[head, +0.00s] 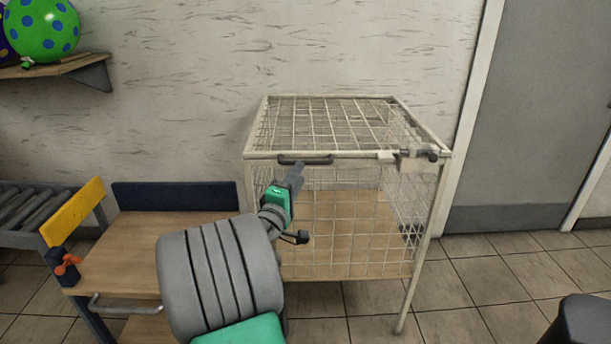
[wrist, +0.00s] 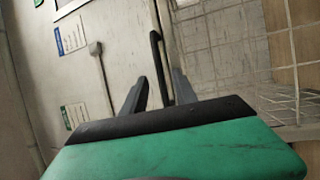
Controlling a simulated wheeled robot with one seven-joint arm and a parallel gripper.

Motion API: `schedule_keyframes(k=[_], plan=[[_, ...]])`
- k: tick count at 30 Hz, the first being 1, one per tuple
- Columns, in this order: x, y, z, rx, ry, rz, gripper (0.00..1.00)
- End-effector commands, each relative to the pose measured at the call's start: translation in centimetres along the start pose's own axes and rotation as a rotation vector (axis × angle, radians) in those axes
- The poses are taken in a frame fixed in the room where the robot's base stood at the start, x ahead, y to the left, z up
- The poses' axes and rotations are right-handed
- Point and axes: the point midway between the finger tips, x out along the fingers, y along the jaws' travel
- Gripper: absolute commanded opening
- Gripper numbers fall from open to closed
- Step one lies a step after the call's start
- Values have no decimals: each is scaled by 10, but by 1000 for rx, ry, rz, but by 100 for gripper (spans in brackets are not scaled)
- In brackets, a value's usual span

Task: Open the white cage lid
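The white wire cage (head: 345,215) stands against the wall on legs, with its mesh lid (head: 335,118) lying flat on top. A dark bar handle (head: 305,160) sits on the lid's front edge, left of centre. A latch (head: 415,155) with a dark bolt is at the front right corner. My gripper (head: 298,170) is just below and in front of the handle. In the wrist view my gripper (wrist: 160,76) has its fingers apart, with the handle (wrist: 156,50) lined up between them. I see no contact; the exact depth is hard to tell.
A wooden workbench (head: 190,228) with a yellow panel (head: 73,212) stands left of the cage. A shelf (head: 60,68) with a green dotted balloon (head: 42,30) is at upper left. A grey door (head: 535,110) and free tiled floor (head: 480,270) are to the right.

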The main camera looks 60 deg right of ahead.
Motion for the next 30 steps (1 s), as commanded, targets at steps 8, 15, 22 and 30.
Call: schedule_keyframes(k=[8, 15, 22, 30], plan=[[52, 1, 0, 4, -2, -3, 34], [61, 1, -1, 5, 2, -4, 34], [61, 1, -1, 6, 2, -4, 25], [60, 1, -1, 6, 2, -4, 2]])
